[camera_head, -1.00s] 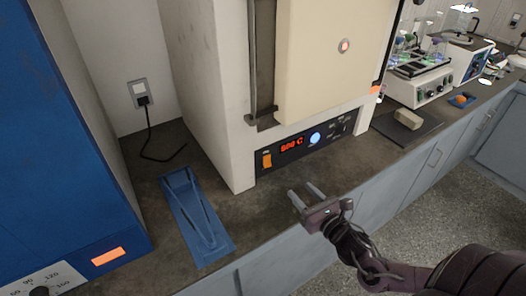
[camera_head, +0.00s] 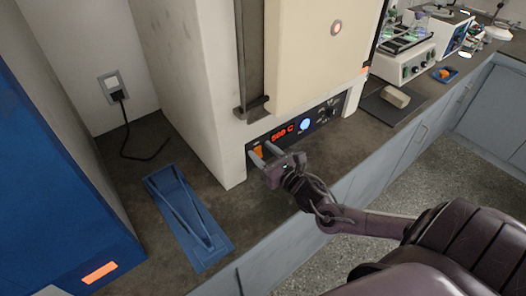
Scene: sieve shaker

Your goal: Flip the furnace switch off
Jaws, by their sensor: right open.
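The furnace (camera_head: 200,90) is a large cream box on the counter with its door shut. Its dark control panel (camera_head: 326,107) carries a red readout (camera_head: 282,132) that looks like 500 C and a round blue-white light. The orange furnace switch (camera_head: 257,152) sits at the left end of the panel, partly hidden by my gripper. My right gripper (camera_head: 262,154) is open and empty, its fingertips right at the switch. I cannot tell whether they touch it. My left gripper is not in view.
A blue tray holding tongs (camera_head: 208,262) lies on the counter left of the gripper. A blue cabinet (camera_head: 50,170) stands at far left. A beige block (camera_head: 396,97) lies on a dark mat right of the furnace. A black cord (camera_head: 125,135) runs from a wall socket.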

